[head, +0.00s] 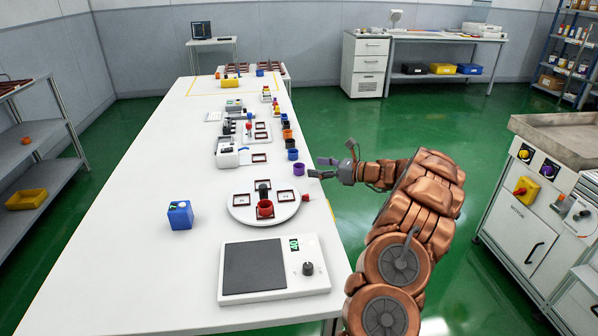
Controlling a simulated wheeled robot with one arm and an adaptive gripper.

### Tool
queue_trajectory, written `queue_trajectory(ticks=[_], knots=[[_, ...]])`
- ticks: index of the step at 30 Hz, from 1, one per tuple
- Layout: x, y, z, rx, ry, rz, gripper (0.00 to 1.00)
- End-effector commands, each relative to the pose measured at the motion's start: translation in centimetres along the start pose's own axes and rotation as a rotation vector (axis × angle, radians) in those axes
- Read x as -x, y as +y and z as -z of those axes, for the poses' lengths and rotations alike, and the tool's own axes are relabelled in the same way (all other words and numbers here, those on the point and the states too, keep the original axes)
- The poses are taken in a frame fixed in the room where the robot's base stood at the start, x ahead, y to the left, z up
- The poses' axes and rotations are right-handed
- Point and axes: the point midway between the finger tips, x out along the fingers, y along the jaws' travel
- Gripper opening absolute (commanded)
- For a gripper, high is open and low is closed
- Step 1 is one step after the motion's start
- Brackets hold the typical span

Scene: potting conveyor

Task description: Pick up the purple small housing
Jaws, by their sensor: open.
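The purple small housing (298,168) is an open-topped cup standing on the white table near its right edge, just beyond the round white turntable. My gripper (320,167) is at the right of it, past the table's right edge in the picture. Its two fingers are spread and point left toward the housing. The gripper is open and looks empty. A small gap shows between the fingertips and the purple housing. The exact height of the fingers above the table cannot be told.
Blue housings (292,154) and orange ones stand in a row behind the purple one. The turntable (238,214) bears dark-red square fixtures and a red housing (265,208). A scale (313,284) stands in front. A blue box (180,217) stands left.

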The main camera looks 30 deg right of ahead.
Motion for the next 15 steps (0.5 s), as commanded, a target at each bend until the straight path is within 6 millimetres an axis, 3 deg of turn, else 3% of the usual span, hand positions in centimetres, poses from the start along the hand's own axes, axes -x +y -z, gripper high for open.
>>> queue_trajectory(ticks=[15], knots=[[-5.8,0.8,1.0,0.000,0.002,-0.006,0.71]])
